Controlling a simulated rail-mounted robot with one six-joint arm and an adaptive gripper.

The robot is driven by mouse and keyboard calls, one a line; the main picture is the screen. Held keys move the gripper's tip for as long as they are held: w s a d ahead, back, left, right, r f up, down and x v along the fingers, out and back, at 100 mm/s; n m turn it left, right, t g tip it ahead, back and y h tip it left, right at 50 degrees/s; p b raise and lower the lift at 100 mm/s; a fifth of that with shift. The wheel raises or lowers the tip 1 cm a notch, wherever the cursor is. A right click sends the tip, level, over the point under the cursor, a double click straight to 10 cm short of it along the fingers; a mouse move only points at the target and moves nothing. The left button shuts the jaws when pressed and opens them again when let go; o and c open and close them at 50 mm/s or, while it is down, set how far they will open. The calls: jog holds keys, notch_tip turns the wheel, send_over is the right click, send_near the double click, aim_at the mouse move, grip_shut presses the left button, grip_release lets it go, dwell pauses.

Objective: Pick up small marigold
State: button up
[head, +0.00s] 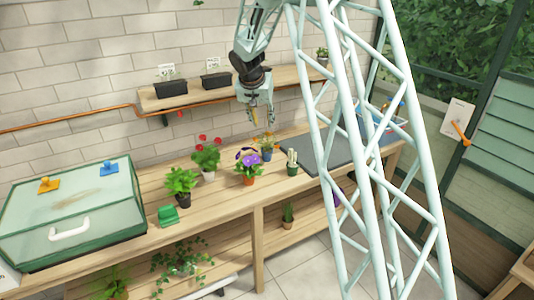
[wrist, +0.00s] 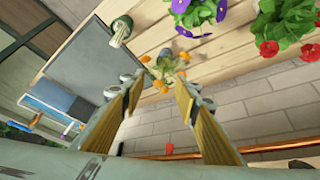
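The small marigold (head: 267,144) has orange blooms in a blue-grey pot and stands upright on the wooden bench, behind the purple flower. In the wrist view the marigold (wrist: 168,72) shows just beyond my fingertips, its blooms toward me. My gripper (head: 262,121) hangs above the marigold, fingers pointing down, apart from it. In the wrist view my gripper (wrist: 158,86) has its two yellow-padded fingers spread with nothing between them. The marigold's pot is partly hidden by its leaves there.
A purple flower (head: 249,165) and a cactus (head: 292,163) stand close to the marigold. A red geranium (head: 207,155) and a green leafy plant (head: 181,182) are further left. A dark mat (head: 335,150) lies right. A wall shelf (head: 190,93) is behind.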

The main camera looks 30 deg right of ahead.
jog(key=p, duration=0.1)
send_near(267, 142)
jog(key=shift+s+a+r+m, duration=0.2)
jog(key=shift+a+r, duration=0.05)
jog(key=shift+r, duration=0.2)
jog(key=shift+s+a+r+m, duration=0.2)
jog(key=shift+r, duration=0.3)
jog(key=shift+x, duration=4.3)
jog(key=shift+x, duration=2.6)
jog(key=shift+c, duration=0.5)
jog(key=shift+r, duration=0.1)
grip_shut()
